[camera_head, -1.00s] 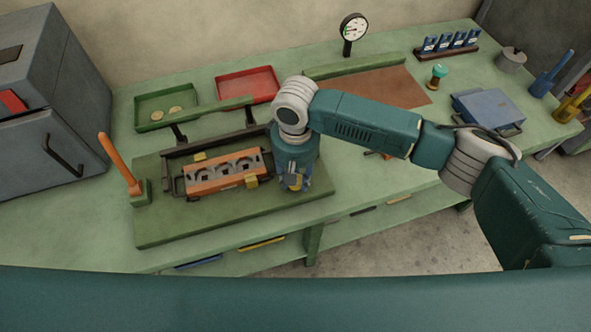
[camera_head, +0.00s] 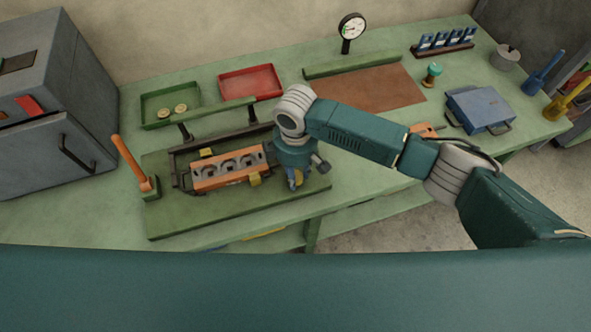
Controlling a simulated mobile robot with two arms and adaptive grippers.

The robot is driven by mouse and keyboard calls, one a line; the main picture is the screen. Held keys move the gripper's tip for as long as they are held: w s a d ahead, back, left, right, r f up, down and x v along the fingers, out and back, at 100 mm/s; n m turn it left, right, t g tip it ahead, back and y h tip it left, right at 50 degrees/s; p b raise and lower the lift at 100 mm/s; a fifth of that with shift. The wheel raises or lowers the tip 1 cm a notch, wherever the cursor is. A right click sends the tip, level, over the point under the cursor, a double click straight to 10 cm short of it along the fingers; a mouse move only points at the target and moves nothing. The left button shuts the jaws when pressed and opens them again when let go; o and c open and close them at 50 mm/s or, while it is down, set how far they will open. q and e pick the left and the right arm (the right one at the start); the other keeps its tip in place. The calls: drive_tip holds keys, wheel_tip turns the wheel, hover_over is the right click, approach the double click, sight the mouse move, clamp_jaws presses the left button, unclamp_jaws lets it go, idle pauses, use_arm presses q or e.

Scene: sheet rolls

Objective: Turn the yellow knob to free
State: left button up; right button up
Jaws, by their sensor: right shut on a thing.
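My right gripper (camera_head: 297,180) points down at the right end of the fixture on the green base plate (camera_head: 215,217). The knob's exact setting cannot be read. My left gripper is not in view.
An orange lever (camera_head: 128,160) stands at the plate's left end. A green tray (camera_head: 152,108) with gold discs and a red tray (camera_head: 262,83) lie behind. A grey cabinet (camera_head: 60,100) stands left, a dial gauge (camera_head: 350,28) at the back, a blue box (camera_head: 480,110) right.

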drive_tip(key=shift+n, duration=1.4)
drive_tip(key=shift+p, duration=0.3)
drive_tip(key=o, duration=1.1)
drive_tip(key=shift+o, duration=0.2)
drive_tip(key=shift+r, duration=0.2)
wheel_tip(320, 180, up, 12)
drive_tip(key=shift+f, duration=0.15)
